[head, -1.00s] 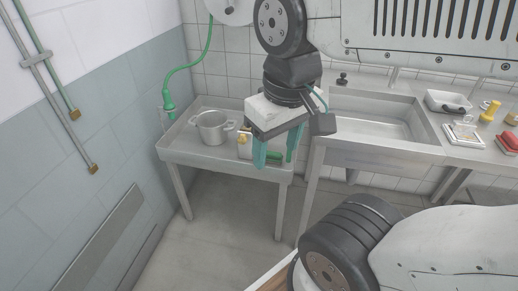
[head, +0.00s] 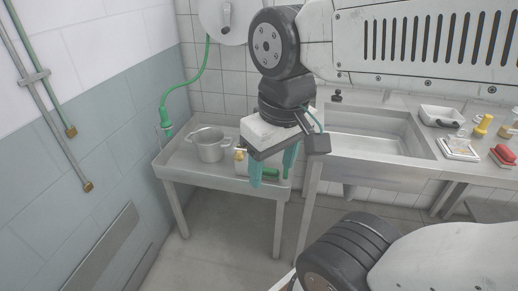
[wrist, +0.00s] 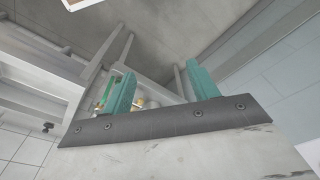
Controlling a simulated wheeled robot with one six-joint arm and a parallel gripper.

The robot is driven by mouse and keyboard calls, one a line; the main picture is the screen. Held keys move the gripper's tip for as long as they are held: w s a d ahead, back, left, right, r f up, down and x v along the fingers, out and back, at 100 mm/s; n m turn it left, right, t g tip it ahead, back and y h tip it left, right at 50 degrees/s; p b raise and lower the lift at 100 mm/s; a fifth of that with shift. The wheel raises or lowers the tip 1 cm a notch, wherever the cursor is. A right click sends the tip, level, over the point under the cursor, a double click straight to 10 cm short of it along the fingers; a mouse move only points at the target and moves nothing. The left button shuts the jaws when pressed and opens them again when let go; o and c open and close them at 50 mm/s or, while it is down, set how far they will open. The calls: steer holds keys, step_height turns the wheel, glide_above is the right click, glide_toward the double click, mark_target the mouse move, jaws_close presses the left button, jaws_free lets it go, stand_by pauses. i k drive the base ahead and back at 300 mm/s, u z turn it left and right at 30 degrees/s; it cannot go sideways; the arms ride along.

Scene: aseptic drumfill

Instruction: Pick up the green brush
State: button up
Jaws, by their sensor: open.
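My gripper (head: 272,176) hangs above the front right part of the steel side table (head: 187,171), with its two teal fingers apart and nothing between them. It also shows in the wrist view (wrist: 160,72). A green item that looks like the brush (head: 269,173) shows between and behind the fingers, low at the table's right side. The fingers partly hide it. In the wrist view a small green shape (wrist: 107,90) shows beside the left finger, partly covered. I cannot tell whether a finger touches it.
A metal pot (head: 210,147) stands left of the gripper on the table. A small yellow item (head: 239,155) is close to the left finger. A green hose (head: 165,108) hangs at the back left. A sink (head: 375,143) is at the right, with several items on the counter beyond.

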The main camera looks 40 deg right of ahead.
mark_target(268, 174)
steer(key=u, duration=0.75)
steer(key=i, duration=1.15)
steer(key=z, duration=3)
steer(key=i, duration=0.5)
steer(key=u, duration=0.05)
